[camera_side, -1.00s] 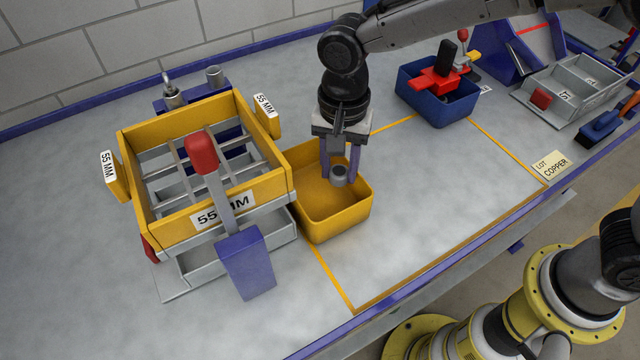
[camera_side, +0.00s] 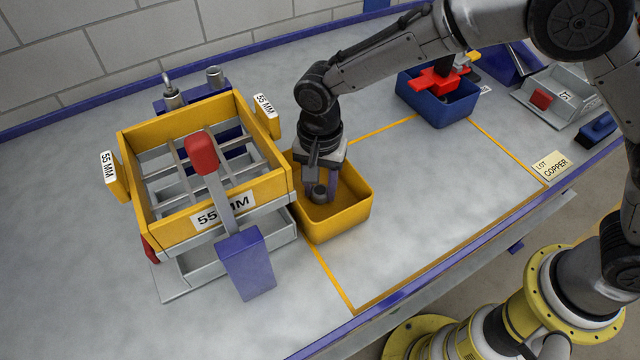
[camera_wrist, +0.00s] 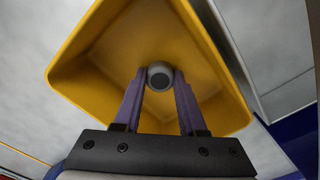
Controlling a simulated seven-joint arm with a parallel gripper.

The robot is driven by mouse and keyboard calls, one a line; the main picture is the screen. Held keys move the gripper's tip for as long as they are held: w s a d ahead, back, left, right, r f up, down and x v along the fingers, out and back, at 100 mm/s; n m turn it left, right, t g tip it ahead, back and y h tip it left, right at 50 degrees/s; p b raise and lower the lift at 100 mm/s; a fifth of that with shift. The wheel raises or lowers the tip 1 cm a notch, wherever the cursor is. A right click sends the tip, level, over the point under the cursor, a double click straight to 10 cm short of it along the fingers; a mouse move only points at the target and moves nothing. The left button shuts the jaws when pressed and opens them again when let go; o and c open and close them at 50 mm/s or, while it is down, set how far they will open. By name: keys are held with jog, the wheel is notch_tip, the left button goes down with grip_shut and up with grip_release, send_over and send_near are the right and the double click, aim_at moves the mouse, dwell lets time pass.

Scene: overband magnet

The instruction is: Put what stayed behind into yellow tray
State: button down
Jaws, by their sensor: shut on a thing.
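The yellow tray (camera_side: 350,216) stands on the bench just right of the yellow sieve box. My gripper (camera_side: 319,192) points down inside the tray's opening. It is shut on a small grey cylindrical piece (camera_side: 319,194) with a dark round end. In the wrist view the grey piece (camera_wrist: 160,75) sits between the two purple fingertips (camera_wrist: 159,90), over the yellow tray (camera_wrist: 75,62). I cannot tell whether the piece touches the tray floor. No other piece shows in the tray.
The yellow sieve box (camera_side: 140,200) with bars and 55 MM labels stands left, above a grey tray (camera_side: 200,262). A red-tipped lever (camera_side: 203,155) rises from a blue block. The bench right of the yellow tray is clear.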

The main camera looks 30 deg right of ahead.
aim_at(320, 190)
jog(key=shift+c, duration=2.4)
grip_release()
jog(key=shift+f, duration=0.1)
notch_tip(320, 190, up, 12)
jog(key=shift+r, duration=0.2)
jog(key=s+d+r+n+t, duration=0.1)
jog(key=s+d+r+n, duration=0.15)
jog(key=s+d, duration=0.4)
jog(key=s+d+r+n+t, duration=0.1)
jog(key=s+d+r+t, duration=0.2)
jog(key=d, duration=0.6)
jog(key=s+d+r+n, duration=0.2)
jog(key=s+d+r, duration=0.25)
jog(key=d, duration=0.25)
jog(key=s+d+f+n+t, duration=0.1)
jog(key=s+d+f+n, duration=0.2)
jog(key=s+d, duration=0.2)
jog(key=shift+s+t, duration=0.3)
jog(key=shift+s, duration=1.45)
